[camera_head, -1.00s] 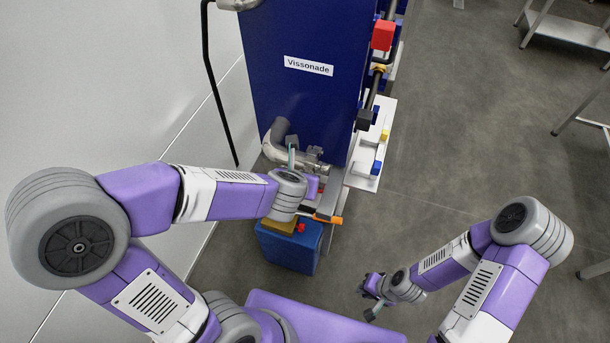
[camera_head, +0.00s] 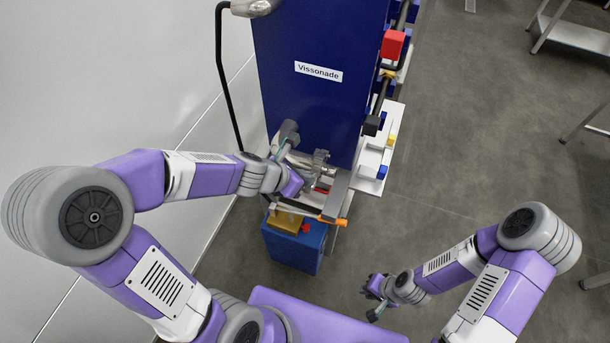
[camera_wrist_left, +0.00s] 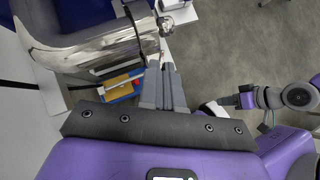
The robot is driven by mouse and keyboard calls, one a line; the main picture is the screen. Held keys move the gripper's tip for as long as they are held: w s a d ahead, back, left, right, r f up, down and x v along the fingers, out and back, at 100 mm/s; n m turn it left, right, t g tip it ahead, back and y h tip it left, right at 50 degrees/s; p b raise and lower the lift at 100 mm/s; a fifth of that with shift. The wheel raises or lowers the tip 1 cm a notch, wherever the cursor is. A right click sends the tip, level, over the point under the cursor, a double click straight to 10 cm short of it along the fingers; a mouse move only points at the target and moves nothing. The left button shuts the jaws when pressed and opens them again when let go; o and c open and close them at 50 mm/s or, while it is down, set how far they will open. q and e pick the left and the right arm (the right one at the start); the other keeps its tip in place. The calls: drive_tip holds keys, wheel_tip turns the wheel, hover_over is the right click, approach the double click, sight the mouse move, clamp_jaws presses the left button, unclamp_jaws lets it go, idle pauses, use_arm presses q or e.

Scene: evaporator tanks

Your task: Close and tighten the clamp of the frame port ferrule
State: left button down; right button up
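A shiny steel pipe (camera_head: 300,158) comes out at the foot of the blue panel. It crosses the top left of the left wrist view (camera_wrist_left: 90,50), with a metal clamp (camera_wrist_left: 150,28) around its end. In the head view the clamp (camera_head: 319,160) is small, and whether it is fully closed cannot be told. My left gripper (camera_wrist_left: 165,70) has its grey fingers together, just below the clamp in the wrist view, with nothing seen between them. In the head view my left gripper (camera_head: 308,190) is beside the pipe end. My right gripper (camera_head: 372,288) hangs low over the floor, its fingers too small to judge.
The blue panel (camera_head: 318,105) labelled Vissonade stands behind the pipe. A blue box (camera_head: 293,250) with a yellow part is below my left gripper. A white tray (camera_head: 379,155) juts out at the right. A black pipe (camera_head: 224,85) runs along the left.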

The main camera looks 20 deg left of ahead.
use_arm(q)
drive_tip(key=w+m+g+h+p, duration=0.1)
drive_tip(key=m+g+p, duration=0.2)
drive_tip(key=m+p, duration=0.1)
drive_tip(key=w+m+g+h+p, duration=0.1)
drive_tip(key=m+g+h+p, duration=0.1)
drive_tip(key=m+g+p, duration=0.1)
drive_tip(key=w+a+m+g+h+p, duration=0.1)
drive_tip(key=m+g+p, duration=0.2)
drive_tip(key=m+p, duration=0.2)
drive_tip(key=shift+r+m, duration=0.25)
drive_tip(key=shift+m, duration=0.75)
drive_tip(key=m+g, duration=0.1)
drive_tip(key=m+g+p, duration=0.1)
drive_tip(key=shift+w+d+m, duration=0.1)
drive_tip(key=shift+w+m, duration=0.1)
drive_tip(key=shift+m, duration=0.1)
drive_tip(key=shift+w+d+f+m+g+y, duration=0.15)
drive_tip(key=shift+m+g+y, duration=0.2)
drive_tip(key=shift+m+g, duration=0.3)
drive_tip(key=shift+w+r+m+g+y, duration=0.1)
drive_tip(key=shift+m+g+y, duration=0.3)
drive_tip(key=shift+m, duration=0.45)
drive_tip(key=c, duration=1.6)
unclamp_jaws()
drive_tip(key=shift+f, duration=0.15)
